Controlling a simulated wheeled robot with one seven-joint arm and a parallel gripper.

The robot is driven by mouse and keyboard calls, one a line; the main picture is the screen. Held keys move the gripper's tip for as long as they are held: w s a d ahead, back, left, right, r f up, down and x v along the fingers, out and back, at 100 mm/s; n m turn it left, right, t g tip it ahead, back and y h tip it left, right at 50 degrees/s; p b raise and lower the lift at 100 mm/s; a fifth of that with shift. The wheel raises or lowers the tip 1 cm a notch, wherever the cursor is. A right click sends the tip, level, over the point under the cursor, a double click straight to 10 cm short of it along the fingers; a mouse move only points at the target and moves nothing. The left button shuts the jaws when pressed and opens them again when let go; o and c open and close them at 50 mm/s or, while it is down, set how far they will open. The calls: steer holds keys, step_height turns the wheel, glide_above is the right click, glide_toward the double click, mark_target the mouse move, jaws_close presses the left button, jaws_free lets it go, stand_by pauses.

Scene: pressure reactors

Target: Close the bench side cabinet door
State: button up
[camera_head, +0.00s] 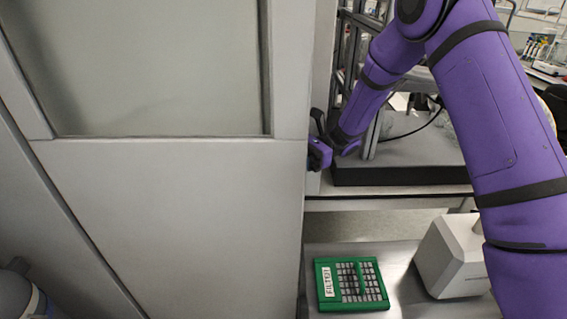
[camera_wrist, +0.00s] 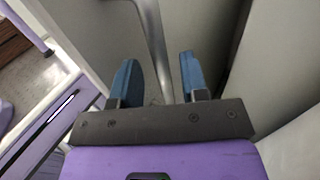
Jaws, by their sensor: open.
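The grey cabinet door (camera_head: 185,215) fills the left half of the head view as a tall panel with a lighter inset (camera_head: 150,70) above. It stands open towards me, its right edge near my gripper. My gripper (camera_head: 318,150) is partly hidden at that edge. In the wrist view my gripper (camera_wrist: 160,80) is open, with two blue fingers spread apart. A vertical metal handle bar (camera_wrist: 149,35) runs between the fingers, with gaps on both sides. The grey door surface (camera_wrist: 95,30) lies behind the bar. I cannot tell whether a finger touches it.
A steel bench (camera_head: 405,290) at lower right holds a green filter tray (camera_head: 350,284) and a white device (camera_head: 450,258). A dark slab (camera_head: 410,165) and metal frame stand behind my arm. Another grey panel (camera_head: 50,220) stands at far left.

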steer(key=shift+x, duration=1.15)
jaws_close()
steer(key=shift+s, duration=0.1)
